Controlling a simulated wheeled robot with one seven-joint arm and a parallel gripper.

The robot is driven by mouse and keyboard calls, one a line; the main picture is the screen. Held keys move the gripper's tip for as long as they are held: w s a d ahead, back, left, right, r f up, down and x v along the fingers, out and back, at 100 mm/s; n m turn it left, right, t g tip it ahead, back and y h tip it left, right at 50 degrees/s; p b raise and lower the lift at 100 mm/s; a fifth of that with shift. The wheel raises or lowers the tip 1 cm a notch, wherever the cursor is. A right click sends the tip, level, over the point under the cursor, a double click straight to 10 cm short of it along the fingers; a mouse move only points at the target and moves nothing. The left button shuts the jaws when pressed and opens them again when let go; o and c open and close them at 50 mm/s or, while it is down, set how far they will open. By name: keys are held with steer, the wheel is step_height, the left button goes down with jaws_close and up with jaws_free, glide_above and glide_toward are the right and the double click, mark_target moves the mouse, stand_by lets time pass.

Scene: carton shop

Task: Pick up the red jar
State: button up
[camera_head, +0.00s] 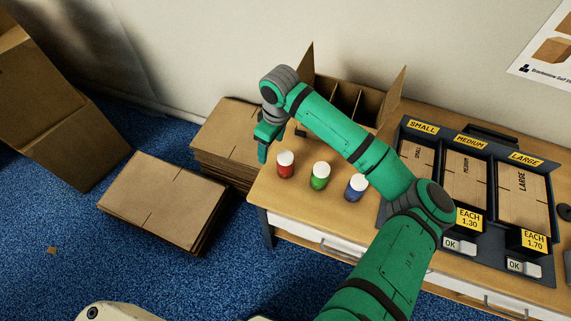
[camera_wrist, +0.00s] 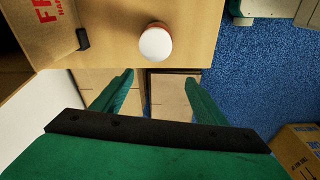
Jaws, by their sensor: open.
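The red jar (camera_head: 286,170) with a white lid stands upright near the left end of the wooden table. In the wrist view, a white-lidded jar with a little red at its rim (camera_wrist: 156,43) lies ahead of the fingers, not between them. My gripper (camera_head: 264,148) hangs just left of and behind the red jar in the head view, apart from it in the picture. In the wrist view my gripper (camera_wrist: 160,98) has its two green fingers spread, with no object held between them.
A green jar (camera_head: 320,178) and a blue jar (camera_head: 354,190) stand to the right of the red jar. An open divided carton (camera_head: 392,97) is behind. Price-marked carton bins (camera_head: 404,131) stand at right. Flat carton stacks (camera_head: 160,200) lie left of the table (camera_head: 262,196).

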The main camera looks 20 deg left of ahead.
mark_target(286, 165)
steer(key=d, duration=0.1)
steer(key=d+h, duration=0.1)
steer(key=d, duration=0.1)
steer(key=shift+w+d+r, duration=0.25)
steer(key=shift+w+d, duration=0.15)
steer(key=shift+d+f+h, duration=0.15)
steer(key=shift+d+h, duration=0.15)
steer(key=shift+d, duration=0.05)
step_height(286, 165, down, 10)
steer(key=shift+s+f, duration=0.1)
steer(key=shift+f, duration=0.15)
steer(key=c, duration=1.3)
